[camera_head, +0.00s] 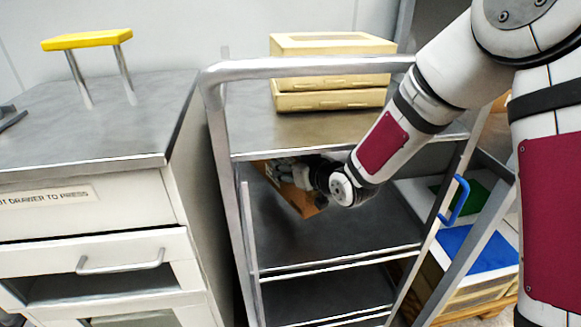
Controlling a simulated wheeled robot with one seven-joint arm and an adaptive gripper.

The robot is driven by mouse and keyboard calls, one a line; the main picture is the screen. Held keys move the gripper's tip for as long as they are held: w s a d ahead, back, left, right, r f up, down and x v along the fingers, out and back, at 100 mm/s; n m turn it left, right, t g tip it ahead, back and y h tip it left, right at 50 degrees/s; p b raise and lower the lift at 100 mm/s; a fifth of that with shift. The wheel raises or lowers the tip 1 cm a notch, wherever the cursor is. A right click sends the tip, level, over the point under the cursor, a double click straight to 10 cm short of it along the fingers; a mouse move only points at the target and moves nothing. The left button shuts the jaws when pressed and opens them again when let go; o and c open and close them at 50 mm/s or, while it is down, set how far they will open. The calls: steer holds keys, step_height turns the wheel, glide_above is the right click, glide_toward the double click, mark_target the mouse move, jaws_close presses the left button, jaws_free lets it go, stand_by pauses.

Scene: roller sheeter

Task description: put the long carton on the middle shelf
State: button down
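The long carton (302,202) is orange-brown and lies inside the metal rack, in the gap between the top shelf and the middle shelf (335,238). Its near end points toward the front right, and its far part is in shadow under the top shelf. My gripper (284,170) reaches into this gap from the right and is at the carton, over its upper side. The gripper's dark fingers are small and shaded, so I cannot tell whether they are closed on it. I cannot tell whether the carton's underside touches the shelf.
Cream boxes (330,82) are stacked on the top shelf. The rack's front rail (290,68) and posts border the opening. The lower shelf (325,293) looks empty. A drawer cabinet (95,215) stands left. A bin with a blue handle (456,201) is at right.

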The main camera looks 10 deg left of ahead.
steer(key=shift+f+b, duration=1.85)
steer(key=shift+f, duration=1.4)
steer(key=shift+f+b, duration=0.6)
steer(key=c, duration=0.7)
jaws_free()
steer(key=shift+o, duration=0.3)
steer(key=shift+s, duration=0.1)
